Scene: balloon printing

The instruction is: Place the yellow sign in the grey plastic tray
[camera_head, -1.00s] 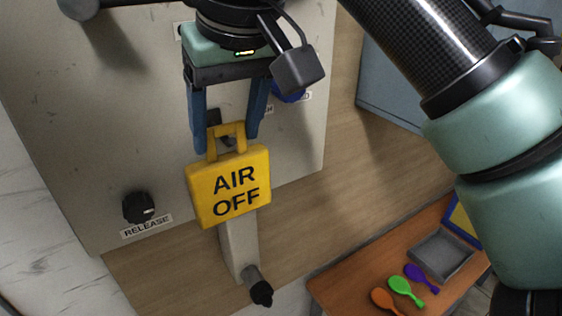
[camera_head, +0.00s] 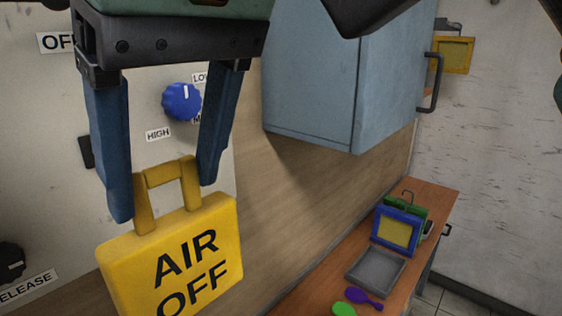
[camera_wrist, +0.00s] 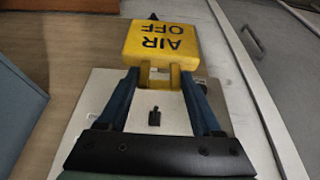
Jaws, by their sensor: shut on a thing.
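The yellow sign (camera_head: 175,252) reads "AIR OFF" and hangs from my gripper (camera_head: 165,200) by its yellow handle. My gripper's two blue fingers are shut on the sides of the handle. The sign's lower edge is cut off in the head view. In the wrist view the sign (camera_wrist: 162,45) is held between the fingers of my gripper (camera_wrist: 160,85). The grey plastic tray (camera_head: 376,272) lies on the brown wooden table at the lower right, well apart from the sign, and its visible inside is empty.
Blue and green framed screens (camera_head: 396,230) stand behind the tray. Purple (camera_head: 364,297) and green (camera_head: 344,309) balloons lie in front of it. A blue-grey cabinet (camera_head: 345,75) hangs above. The panel with a blue knob (camera_head: 182,101) is behind my gripper.

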